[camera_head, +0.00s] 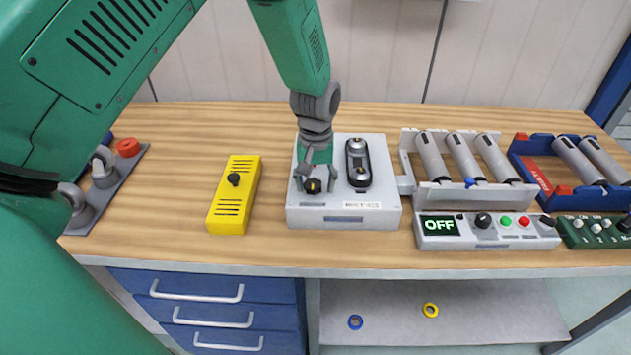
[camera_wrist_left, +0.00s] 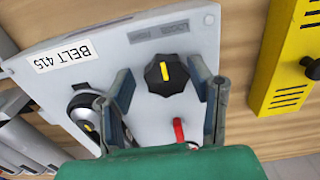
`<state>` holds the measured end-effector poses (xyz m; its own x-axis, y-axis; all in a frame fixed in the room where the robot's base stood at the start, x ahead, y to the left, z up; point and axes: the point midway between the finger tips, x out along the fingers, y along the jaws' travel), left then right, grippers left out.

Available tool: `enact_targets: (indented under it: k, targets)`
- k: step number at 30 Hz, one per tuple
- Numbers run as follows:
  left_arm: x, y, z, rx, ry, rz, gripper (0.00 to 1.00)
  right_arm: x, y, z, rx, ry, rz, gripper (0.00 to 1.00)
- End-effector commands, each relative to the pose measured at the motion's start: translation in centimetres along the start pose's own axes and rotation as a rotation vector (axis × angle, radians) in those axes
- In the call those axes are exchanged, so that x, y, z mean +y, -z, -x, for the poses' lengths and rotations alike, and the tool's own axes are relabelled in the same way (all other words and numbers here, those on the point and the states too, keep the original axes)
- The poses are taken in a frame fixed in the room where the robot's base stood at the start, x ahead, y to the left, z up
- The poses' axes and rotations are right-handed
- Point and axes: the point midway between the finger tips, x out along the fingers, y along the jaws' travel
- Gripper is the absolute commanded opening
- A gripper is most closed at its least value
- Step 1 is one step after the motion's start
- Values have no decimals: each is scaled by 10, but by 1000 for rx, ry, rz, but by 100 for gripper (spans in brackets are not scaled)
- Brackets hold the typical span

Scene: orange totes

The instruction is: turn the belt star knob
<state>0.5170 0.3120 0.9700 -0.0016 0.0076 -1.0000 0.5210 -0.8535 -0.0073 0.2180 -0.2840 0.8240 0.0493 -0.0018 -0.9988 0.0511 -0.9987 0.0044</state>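The belt star knob is a black lobed knob with a yellow pointer line (camera_wrist_left: 168,75). It sits on the light grey box labelled BELT 415 (camera_wrist_left: 183,30). In the head view the knob (camera_head: 312,186) is at the front left of the box (camera_head: 345,217), under my left gripper (camera_head: 314,178). In the wrist view my left gripper (camera_wrist_left: 160,90) is open, with its fingers apart on either side of the knob and its right finger closer. Contact cannot be made out. My right gripper is not in view.
A red lever (camera_wrist_left: 179,131) stands close to the knob on the box. A black oval belt unit (camera_head: 358,164) is beside it. A yellow box (camera_head: 232,208) stands left across bare wood. A roller conveyor (camera_head: 407,148) and an OFF control panel (camera_head: 487,244) are right.

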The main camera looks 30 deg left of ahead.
Motion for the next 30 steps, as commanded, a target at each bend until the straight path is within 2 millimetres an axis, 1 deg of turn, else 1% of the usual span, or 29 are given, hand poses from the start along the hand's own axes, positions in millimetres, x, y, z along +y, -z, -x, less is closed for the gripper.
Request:
enact_targets:
  k: [1,2,3,11,17,23,30]
  targets:
    - [-1,1,0,-1,-3,2,22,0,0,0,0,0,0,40]
    - [-1,1,-1,-1,-4,2,12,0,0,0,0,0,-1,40]
    - [-1,1,-1,-1,-5,1,8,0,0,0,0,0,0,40]
    - [0,3,-1,-1,-6,-6,8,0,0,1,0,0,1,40]
    - [-1,4,-1,0,-4,-60,8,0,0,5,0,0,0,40]
    - [0,5,0,1,-7,-190,8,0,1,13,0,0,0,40]
    - [0,6,1,4,-8,-409,8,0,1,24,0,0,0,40]
